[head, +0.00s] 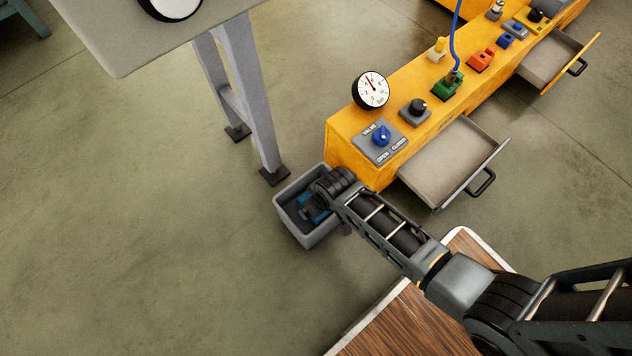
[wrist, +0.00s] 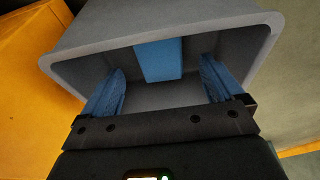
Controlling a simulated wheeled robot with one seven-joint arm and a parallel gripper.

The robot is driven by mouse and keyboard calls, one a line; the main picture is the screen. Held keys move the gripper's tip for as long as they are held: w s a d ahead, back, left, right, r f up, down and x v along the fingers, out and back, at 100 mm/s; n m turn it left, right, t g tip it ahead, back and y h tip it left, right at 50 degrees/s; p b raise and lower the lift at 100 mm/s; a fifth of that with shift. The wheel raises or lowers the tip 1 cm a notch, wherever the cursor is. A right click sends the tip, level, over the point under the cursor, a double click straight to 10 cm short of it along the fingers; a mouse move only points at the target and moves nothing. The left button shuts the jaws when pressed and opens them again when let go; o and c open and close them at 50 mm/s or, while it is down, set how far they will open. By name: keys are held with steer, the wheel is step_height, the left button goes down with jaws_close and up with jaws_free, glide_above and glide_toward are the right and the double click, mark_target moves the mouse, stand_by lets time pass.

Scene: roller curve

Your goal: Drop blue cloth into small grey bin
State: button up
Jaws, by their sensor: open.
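The small grey bin (head: 322,235) stands on the floor beside the yellow console's near end; its rim also shows in the wrist view (wrist: 160,35). The blue cloth (wrist: 158,62) appears as a flat-sided blue piece inside the bin, against the wall or floor; its exact contact is unclear. My gripper (wrist: 163,85) is open, with its two blue fingers spread apart inside the bin's mouth. The cloth shows beyond and between the fingers, with a gap on each side. In the head view my wrist covers part of the bin, and blue parts there cannot be told apart.
The yellow console (head: 355,160) borders the bin, with a gauge (head: 371,91), knobs and an open drawer (head: 445,165) on its side. A grey table leg (head: 255,110) stands close behind the bin. A wooden surface (head: 405,325) lies below my arm. The left floor is clear.

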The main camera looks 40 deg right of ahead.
mark_target(323, 214)
steer(key=p+v, duration=0.3)
steer(key=v, duration=0.4)
steer(key=shift+r, duration=0.3)
steer(key=shift+s, duration=0.1)
steer(key=s+r+t, duration=0.5)
steer(key=s+r, duration=0.4)
steer(key=s, duration=0.4)
steer(key=s+r+t, duration=0.2)
steer(key=s+r, duration=0.1)
steer(key=r, duration=0.6)
steer(key=s+r+t, duration=0.2)
steer(key=s+r, duration=0.1)
steer(key=r, duration=0.7)
steer(key=s+r+t, duration=0.2)
steer(key=s+r, duration=0.1)
steer(key=r, duration=0.6)
steer(key=shift+s+r+t, duration=0.3)
steer(key=shift+r+t, duration=0.05)
steer(key=shift+t, duration=0.05)
